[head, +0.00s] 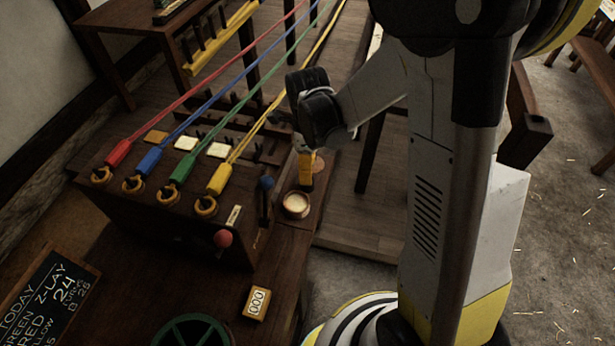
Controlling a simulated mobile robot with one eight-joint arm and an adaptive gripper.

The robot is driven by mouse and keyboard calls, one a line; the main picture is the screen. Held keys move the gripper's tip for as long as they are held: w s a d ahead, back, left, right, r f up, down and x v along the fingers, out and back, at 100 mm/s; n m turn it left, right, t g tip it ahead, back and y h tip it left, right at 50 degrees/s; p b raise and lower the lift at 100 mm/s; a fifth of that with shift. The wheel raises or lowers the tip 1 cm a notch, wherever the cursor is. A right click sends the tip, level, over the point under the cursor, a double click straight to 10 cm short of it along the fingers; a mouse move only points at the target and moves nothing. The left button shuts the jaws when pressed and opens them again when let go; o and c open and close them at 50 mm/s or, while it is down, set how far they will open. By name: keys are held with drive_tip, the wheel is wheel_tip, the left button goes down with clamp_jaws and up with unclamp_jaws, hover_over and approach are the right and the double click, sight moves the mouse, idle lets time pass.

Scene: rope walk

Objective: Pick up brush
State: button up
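I cannot make out a brush for certain in this view. A small round pot (296,204) with pale contents stands on the dark wooden ledge at the right side of the rope machine. My arm comes down from the top right, and its end, my gripper (306,182), is small, yellow and partly hidden by my black wrist. It points down just behind the pot. Whether its fingers are open, or hold anything, does not show. A small orange-brown round patch (319,166) lies beside it, partly covered.
The dark wooden rope machine (150,222) carries red, blue, green and yellow strands on hooks. A red-knobbed lever (223,238), a blue-knobbed lever (267,184) and a counter (257,302) are near the pot. A chalkboard (45,298) stands lower left. Straw-strewn floor lies right.

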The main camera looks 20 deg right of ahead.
drive_tip(key=shift+r, duration=0.1)
drive_tip(key=shift+c, duration=0.5)
clamp_jaws()
drive_tip(key=shift+r+p, duration=0.35)
drive_tip(key=shift+r, duration=0.15)
drive_tip(key=r, duration=0.1)
drive_tip(key=r+p, duration=0.2)
drive_tip(key=r, duration=0.1)
drive_tip(key=shift+s+d, duration=0.2)
drive_tip(key=shift+d, duration=0.1)
drive_tip(key=s+d+r+p, duration=0.3)
drive_tip(key=d+r, duration=0.3)
drive_tip(key=d, duration=0.4)
drive_tip(key=shift+s, duration=0.85)
